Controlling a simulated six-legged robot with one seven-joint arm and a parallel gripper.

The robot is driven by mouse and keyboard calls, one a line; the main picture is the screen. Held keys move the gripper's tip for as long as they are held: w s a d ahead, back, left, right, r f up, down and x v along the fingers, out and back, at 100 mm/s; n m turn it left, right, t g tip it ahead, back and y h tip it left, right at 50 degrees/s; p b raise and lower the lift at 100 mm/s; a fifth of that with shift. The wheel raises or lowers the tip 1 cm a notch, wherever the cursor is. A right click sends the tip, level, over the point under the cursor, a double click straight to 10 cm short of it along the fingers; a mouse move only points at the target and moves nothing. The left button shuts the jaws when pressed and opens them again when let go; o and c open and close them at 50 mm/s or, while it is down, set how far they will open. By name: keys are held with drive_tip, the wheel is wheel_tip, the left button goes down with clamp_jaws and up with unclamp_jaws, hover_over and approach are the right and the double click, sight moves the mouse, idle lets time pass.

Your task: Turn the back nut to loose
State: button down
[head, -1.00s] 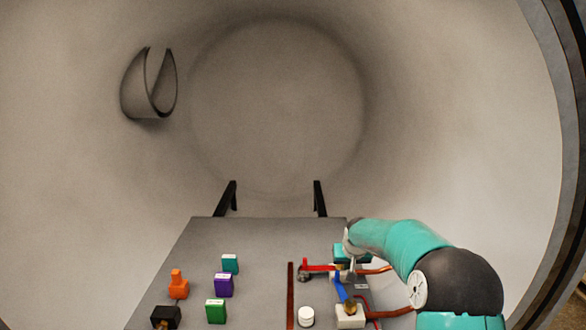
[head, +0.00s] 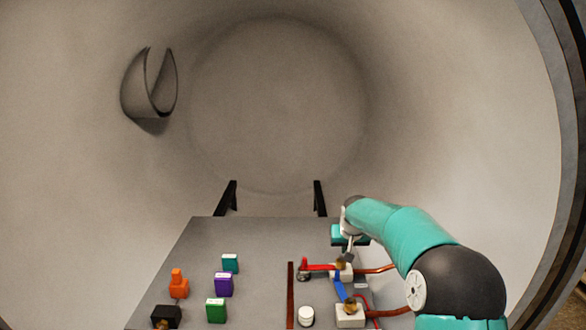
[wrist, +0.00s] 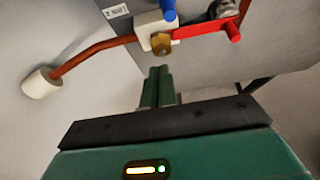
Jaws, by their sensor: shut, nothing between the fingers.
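The back nut is a brass hex nut on a white block; it shows in the wrist view (wrist: 161,45) and, partly covered, in the head view (head: 341,264). A red handle (wrist: 205,30) and a blue handle (wrist: 169,12) sit at the same block. My gripper (wrist: 157,70) is shut and empty, its two dark green fingers side by side. Their tips point at the nut, with a small gap to it in the wrist view. In the head view my gripper (head: 348,257) is just above the back block. The nut's turn cannot be read.
A front white block (head: 350,315) bears another brass nut (head: 350,308). Copper pipes (head: 375,269) leave the blocks to the right. A white cylinder (head: 306,316) and a brown bar (head: 291,295) stand left of them. Coloured blocks, such as the purple one (head: 223,284), are farther left.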

sight(342, 268)
drive_tip(key=shift+a+f, duration=0.3)
drive_tip(key=shift+f, duration=0.75)
drive_tip(key=shift+a+f, duration=0.35)
drive_tip(key=shift+f, duration=0.7)
drive_tip(key=shift+a+f, duration=0.3)
drive_tip(key=shift+f, duration=0.75)
drive_tip(key=shift+w+d, duration=0.15)
drive_tip(key=shift+w, duration=0.15)
drive_tip(key=shift+d, duration=0.2)
drive_tip(key=shift+s+d, duration=0.1)
drive_tip(key=shift+d, duration=0.35)
drive_tip(key=shift+d, duration=0.1)
